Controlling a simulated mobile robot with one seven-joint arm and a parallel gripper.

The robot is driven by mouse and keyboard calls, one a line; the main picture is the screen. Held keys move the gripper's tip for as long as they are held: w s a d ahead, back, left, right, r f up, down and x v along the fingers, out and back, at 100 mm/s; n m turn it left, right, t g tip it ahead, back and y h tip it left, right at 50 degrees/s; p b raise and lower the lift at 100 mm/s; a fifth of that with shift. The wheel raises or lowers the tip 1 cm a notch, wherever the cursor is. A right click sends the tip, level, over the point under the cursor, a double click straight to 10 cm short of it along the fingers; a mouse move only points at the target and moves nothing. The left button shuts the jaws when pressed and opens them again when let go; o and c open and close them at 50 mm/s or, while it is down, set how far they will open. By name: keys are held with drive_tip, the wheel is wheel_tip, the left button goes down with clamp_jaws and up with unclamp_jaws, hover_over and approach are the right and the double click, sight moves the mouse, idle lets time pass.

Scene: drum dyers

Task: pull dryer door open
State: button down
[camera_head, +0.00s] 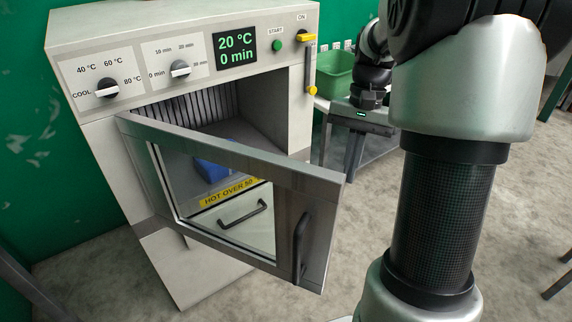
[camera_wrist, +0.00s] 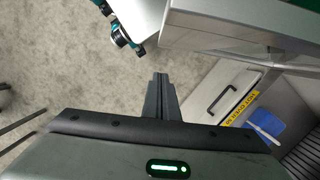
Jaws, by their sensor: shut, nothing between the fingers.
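The dryer door (camera_head: 310,215) stands partly open, swung out from its left side. It is a grey metal frame with a glass window and a dark vertical handle (camera_head: 300,245) near its free edge. In the wrist view the door's metal edge (camera_wrist: 225,45) crosses the upper right. My gripper (camera_head: 352,150) is to the right of the door, behind its free edge and partly hidden by my arm. In the wrist view its fingers (camera_wrist: 159,82) are together with nothing between them, and they look apart from the door. The handle is not clearly visible there.
The white dryer (camera_head: 75,90) has knobs and a display reading 20 °C, 0 min. Blue cloth (camera_head: 210,170) shows inside. A drawer handle (camera_head: 242,215) and yellow label (camera_head: 230,193) show through the window. A green basket (camera_head: 338,75) stands behind.

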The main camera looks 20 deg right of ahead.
drive_tip(key=s+a+f+b, duration=0.1)
drive_tip(key=s+f, duration=0.1)
drive_tip(key=f, duration=0.3)
drive_tip(key=s+a+f+b, duration=0.1)
drive_tip(key=s+a+f, duration=0.1)
drive_tip(key=f, duration=0.4)
drive_tip(key=shift+s+a, duration=0.3)
drive_tip(key=shift+s, duration=0.15)
